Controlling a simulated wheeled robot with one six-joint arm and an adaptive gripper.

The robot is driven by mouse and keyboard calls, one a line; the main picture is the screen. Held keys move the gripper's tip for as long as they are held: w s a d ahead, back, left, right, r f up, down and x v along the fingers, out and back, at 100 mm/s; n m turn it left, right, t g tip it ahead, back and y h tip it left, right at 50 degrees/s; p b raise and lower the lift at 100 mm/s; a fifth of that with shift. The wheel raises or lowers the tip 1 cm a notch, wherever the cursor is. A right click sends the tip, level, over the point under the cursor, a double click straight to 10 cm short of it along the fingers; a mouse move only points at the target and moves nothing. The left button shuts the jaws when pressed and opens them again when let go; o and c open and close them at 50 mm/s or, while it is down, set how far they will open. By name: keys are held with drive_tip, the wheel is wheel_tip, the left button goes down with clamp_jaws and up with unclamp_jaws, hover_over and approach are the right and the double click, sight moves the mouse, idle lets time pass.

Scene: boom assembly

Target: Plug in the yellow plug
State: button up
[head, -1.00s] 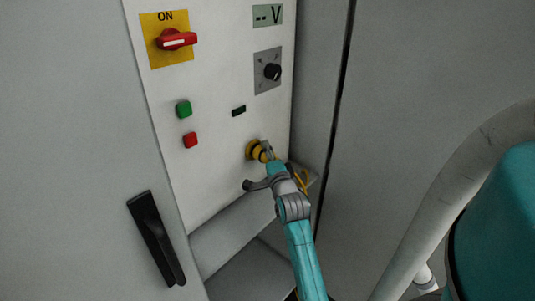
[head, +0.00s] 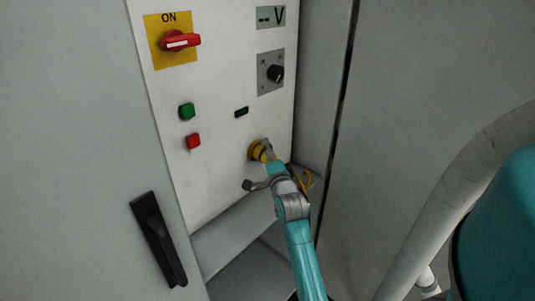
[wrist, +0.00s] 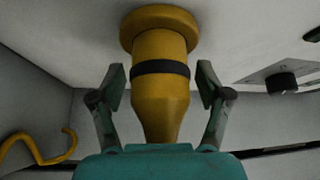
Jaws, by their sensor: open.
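The yellow plug (wrist: 160,95), with a black band around its body, stands between the fingers of my gripper (wrist: 161,85) in the wrist view. Gaps show on both sides, so my gripper is open around it and not touching its sides. The plug's wide round flange meets the white panel face. In the head view the yellow plug (head: 257,151) is at the lower right of the panel, partly hidden by my gripper (head: 266,153). Whether it is fully seated cannot be seen.
The white panel (head: 220,70) bears a red rotary switch (head: 178,41), a green button (head: 187,111), a red button (head: 193,142), a black knob (head: 276,73) and a display reading "-- V" (head: 271,16). A yellow hook-shaped piece (wrist: 45,148) is at left in the wrist view. A side wall stands close at right.

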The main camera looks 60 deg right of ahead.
drive_tip(key=v, duration=1.2)
idle(0.5)
drive_tip(key=s+a+f+n+t+y, duration=0.15)
drive_tip(key=a+f+n, duration=0.25)
drive_tip(key=a, duration=0.4)
drive_tip(key=s+a+f+n+y, duration=0.2)
drive_tip(key=a+f+n+y, duration=0.15)
drive_tip(key=a, duration=0.45)
drive_tip(key=s+a+f+n+t+y, duration=0.1)
drive_tip(key=s+a+f+n+y, duration=0.1)
drive_tip(key=a+f+n, duration=0.45)
drive_tip(key=s+a+n+g+y, duration=0.1)
drive_tip(key=s+a+n+y, duration=0.5)
drive_tip(key=s+a+n, duration=0.5)
drive_tip(key=s+a, duration=0.4)
drive_tip(key=s, duration=0.2)
drive_tip(key=shift+s+r+y, duration=0.3)
drive_tip(key=shift+r+y, duration=0.05)
drive_tip(key=shift+y, duration=0.05)
drive_tip(key=shift+a, duration=0.1)
